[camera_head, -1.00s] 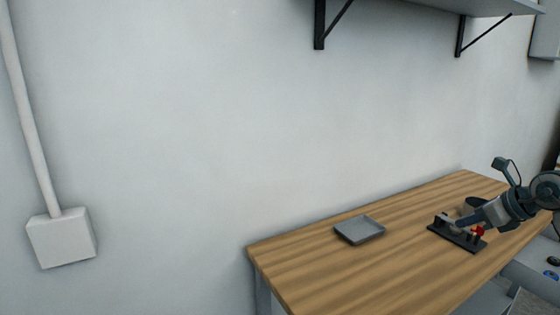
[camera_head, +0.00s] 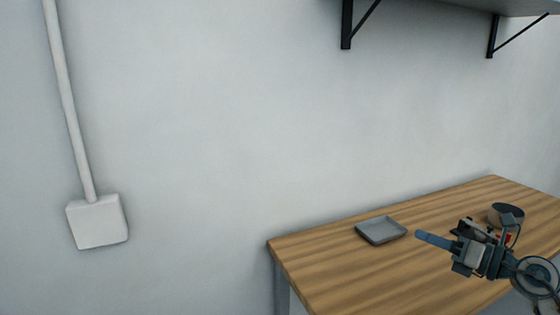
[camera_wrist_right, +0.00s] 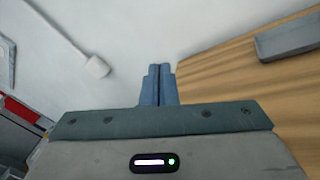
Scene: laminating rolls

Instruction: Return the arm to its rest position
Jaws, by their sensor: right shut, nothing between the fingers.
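My right gripper (camera_head: 434,240) reaches in from the right edge of the head view, over the wooden table (camera_head: 345,272), with its fingers pointing left. Its blue fingers (camera_wrist_right: 158,86) are together in the right wrist view, with nothing between them. In the head view the fingertips show just right of a grey tray (camera_head: 381,230). The tray also shows at the upper right of the wrist view (camera_wrist_right: 288,38). My left gripper is not in view.
A dark round bowl (camera_head: 506,214) stands on the table behind my right arm. A black fixture with red parts is partly hidden by the arm. A shelf (camera_head: 450,5) hangs on the wall above. A white wall box (camera_head: 97,222) is at the left.

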